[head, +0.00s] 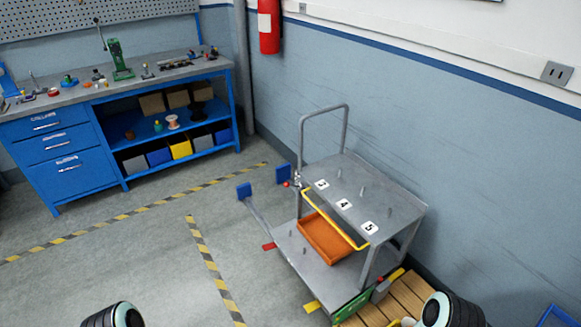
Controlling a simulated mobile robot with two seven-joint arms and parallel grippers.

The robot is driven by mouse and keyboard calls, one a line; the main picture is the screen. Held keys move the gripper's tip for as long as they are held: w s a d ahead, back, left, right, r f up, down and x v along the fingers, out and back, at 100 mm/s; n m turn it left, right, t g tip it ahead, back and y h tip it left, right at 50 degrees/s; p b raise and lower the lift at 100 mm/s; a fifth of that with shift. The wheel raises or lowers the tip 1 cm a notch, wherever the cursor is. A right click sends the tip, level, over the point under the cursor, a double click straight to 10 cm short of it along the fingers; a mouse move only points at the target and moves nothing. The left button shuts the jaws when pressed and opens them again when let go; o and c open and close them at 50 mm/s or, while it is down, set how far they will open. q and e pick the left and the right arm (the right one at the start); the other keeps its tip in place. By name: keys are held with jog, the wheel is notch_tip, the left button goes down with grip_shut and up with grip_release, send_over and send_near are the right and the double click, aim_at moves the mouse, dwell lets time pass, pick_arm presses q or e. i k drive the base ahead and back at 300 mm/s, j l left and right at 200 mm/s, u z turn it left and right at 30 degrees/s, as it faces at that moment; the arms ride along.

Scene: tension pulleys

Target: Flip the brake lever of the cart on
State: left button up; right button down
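The grey cart (392,199) stands near the right wall, with a pushing handle (348,135) at its back end. Its top shelf has upright pegs and labels 3, 4 and 5. A red tab (268,246) sticks out at the lower deck's left edge, and a yellow tab (311,307) at its front corner. A small red knob (287,184) is by the top shelf's left corner. I cannot tell which of these is the brake lever. Only dark rounded parts of my arms show at the bottom edge; no gripper fingers are visible.
An orange tray (325,238) lies on the cart's lower deck, below a yellow bar (335,220). A wooden pallet (408,292) is at the cart's front. A blue workbench (60,130) stands at the back left. Striped tape (205,258) marks the open floor left of the cart.

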aim_at(286, 184)
jog(key=i+j, duration=0.15)
jog(key=i, duration=0.35)
jog(key=i+j, duration=0.15)
jog(key=i, duration=0.3)
jog(key=i+j+z, duration=0.1)
jog(key=i, duration=0.4)
